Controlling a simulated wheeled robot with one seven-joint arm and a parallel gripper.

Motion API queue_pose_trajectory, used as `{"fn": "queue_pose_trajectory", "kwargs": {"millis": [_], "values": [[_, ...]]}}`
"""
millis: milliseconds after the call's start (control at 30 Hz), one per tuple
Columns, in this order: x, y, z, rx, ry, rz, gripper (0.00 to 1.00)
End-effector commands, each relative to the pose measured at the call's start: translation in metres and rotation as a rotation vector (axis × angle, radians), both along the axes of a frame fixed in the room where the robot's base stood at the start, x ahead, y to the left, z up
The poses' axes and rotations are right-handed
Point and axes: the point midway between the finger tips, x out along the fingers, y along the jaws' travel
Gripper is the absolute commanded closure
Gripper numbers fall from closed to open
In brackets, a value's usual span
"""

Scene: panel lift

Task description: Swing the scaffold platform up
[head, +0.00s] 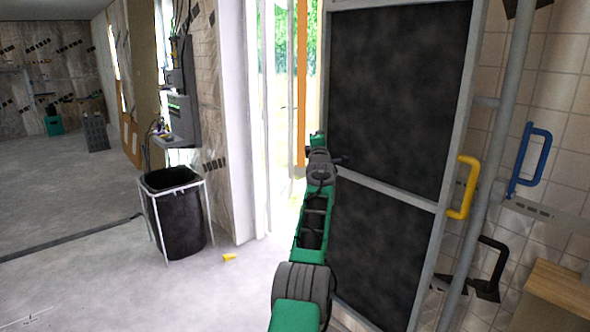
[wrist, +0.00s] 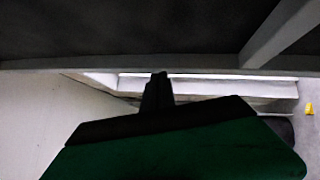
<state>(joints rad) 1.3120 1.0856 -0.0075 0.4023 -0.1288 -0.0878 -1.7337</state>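The scaffold platform (head: 395,95) is a dark panel in a grey frame with a crossbar. It stands steeply raised at the right centre in the head view. Its dark face and grey edge (wrist: 180,65) span the top of the wrist view. My arm reaches up to the panel's left edge. My gripper (wrist: 159,88) shows in the wrist view as a narrow dark shape just below the panel's edge. I cannot tell whether it touches the panel or whether its fingers are apart. In the head view the fingers are mostly hidden behind my wrist.
A yellow handle (head: 468,188) is at the panel's right side. A blue handle (head: 530,160) and a black handle (head: 487,265) are further right, near a grey pole (head: 503,130). A black bin (head: 180,220) stands left. A small yellow piece (head: 230,257) lies on the otherwise open floor.

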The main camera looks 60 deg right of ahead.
Motion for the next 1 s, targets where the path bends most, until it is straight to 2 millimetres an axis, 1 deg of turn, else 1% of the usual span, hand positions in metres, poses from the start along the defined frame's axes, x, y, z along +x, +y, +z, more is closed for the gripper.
{"fn": "queue_pose_trajectory", "kwargs": {"millis": [33,267,333,567,800,900,1000], "values": [[-0.002,0.005,-0.008,-0.006,-0.001,-0.005,1.0],[0.026,0.036,-0.012,-0.001,0.003,0.028,1.0],[0.023,0.044,-0.008,0.001,0.003,0.029,1.0],[0.006,0.074,-0.008,0.004,0.004,0.024,1.0],[-0.008,0.111,-0.006,0.005,0.005,0.024,1.0],[-0.012,0.121,-0.006,0.007,0.005,0.025,1.0],[-0.014,0.126,-0.005,0.008,0.006,0.025,1.0]]}}
